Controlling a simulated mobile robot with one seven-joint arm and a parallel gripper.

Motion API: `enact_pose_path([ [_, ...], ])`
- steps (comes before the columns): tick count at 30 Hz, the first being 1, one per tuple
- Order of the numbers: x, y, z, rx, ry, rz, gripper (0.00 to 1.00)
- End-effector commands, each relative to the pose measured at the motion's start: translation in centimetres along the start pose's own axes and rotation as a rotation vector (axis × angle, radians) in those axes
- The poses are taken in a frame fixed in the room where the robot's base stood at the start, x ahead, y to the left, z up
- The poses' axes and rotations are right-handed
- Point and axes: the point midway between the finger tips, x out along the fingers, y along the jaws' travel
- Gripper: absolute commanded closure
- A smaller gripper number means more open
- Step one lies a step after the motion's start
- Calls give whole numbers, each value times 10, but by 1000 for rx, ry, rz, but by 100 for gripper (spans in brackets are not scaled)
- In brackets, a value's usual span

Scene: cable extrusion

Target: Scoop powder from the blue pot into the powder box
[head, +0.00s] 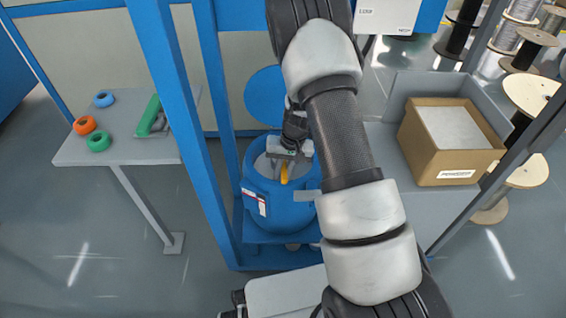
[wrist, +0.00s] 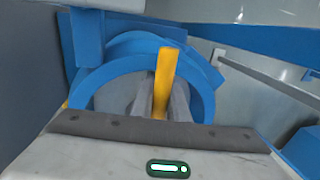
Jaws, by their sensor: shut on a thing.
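The blue pot (head: 278,205) stands on a blue shelf inside the blue frame, with grey-white powder (head: 263,167) showing at its open top. My gripper (head: 287,165) is over the pot's opening and is shut on a yellow handle (head: 284,174), likely the scoop's. In the wrist view the yellow handle (wrist: 164,84) stands upright between the fingers, with the blue rim (wrist: 205,100) around it. The scoop's lower end is hidden. The powder box (head: 450,146) is an open brown carton on the grey table to the right, with a pale grey fill.
Blue uprights (head: 180,130) of the frame stand left of the pot. A grey side table (head: 120,150) at the left holds coloured rings and a green tool (head: 151,117). Cable spools (head: 535,95) stand at the far right. A grey panel stands behind the box.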

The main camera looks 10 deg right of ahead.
Motion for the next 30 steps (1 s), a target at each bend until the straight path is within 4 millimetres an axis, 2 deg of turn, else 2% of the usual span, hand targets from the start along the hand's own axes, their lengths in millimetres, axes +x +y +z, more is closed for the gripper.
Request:
enact_pose_path([
  [10,-5,-1,-1,0,2,0,100],
  [30,-58,-11,0,0,1,0,100],
])
